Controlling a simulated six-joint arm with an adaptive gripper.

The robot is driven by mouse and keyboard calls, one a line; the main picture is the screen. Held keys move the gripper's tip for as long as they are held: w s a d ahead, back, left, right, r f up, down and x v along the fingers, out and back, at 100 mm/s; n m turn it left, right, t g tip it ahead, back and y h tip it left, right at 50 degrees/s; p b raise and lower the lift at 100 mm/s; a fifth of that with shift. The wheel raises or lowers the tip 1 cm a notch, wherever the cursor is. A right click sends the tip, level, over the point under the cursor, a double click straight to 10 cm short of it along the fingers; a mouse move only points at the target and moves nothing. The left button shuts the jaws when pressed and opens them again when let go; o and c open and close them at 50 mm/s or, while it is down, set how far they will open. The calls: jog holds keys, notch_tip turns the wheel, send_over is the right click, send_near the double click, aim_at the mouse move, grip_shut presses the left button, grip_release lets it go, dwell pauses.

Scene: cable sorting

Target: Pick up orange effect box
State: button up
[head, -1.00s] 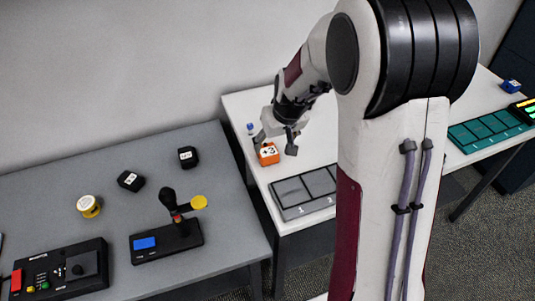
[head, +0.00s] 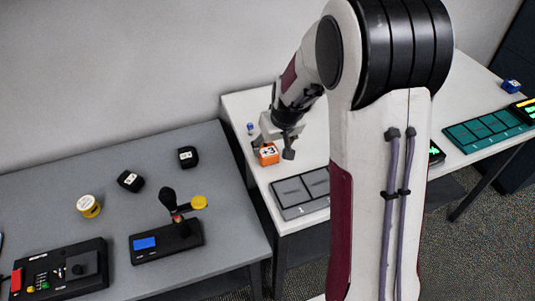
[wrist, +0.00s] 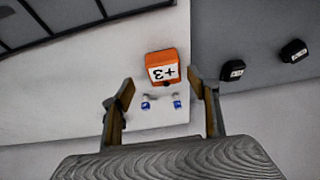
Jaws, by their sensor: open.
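The orange effect box (head: 267,154), with a white "+3" label, sits on the white table near its left edge. In the wrist view the orange box (wrist: 162,66) lies ahead of the fingertips, roughly centred between them. My gripper (head: 277,146) is above and beside the box in the head view, partly overlapping it. In the wrist view my gripper (wrist: 161,88) has its two fingers spread wide with nothing between the tips. Whether a finger touches the box I cannot tell.
Small blue-and-white items (wrist: 161,104) stand near the box. A grey slotted tray (head: 300,194) lies in front of it. Black boxes (head: 187,156) and a joystick unit (head: 170,238) are on the grey table (head: 225,215). A teal tray (head: 487,130) is at the right.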

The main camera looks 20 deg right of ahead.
aim_at(268, 150)
jog(key=shift+f, duration=0.1)
jog(key=shift+w+a+f, duration=0.2)
jog(key=shift+w+f, duration=0.15)
jog(key=shift+f, duration=0.25)
jog(key=shift+w+a+f, duration=0.15)
jog(key=shift+w+f, duration=0.2)
jog(key=shift+f, duration=0.2)
jog(key=shift+x, duration=1.15)
jog(key=c, duration=1.3)
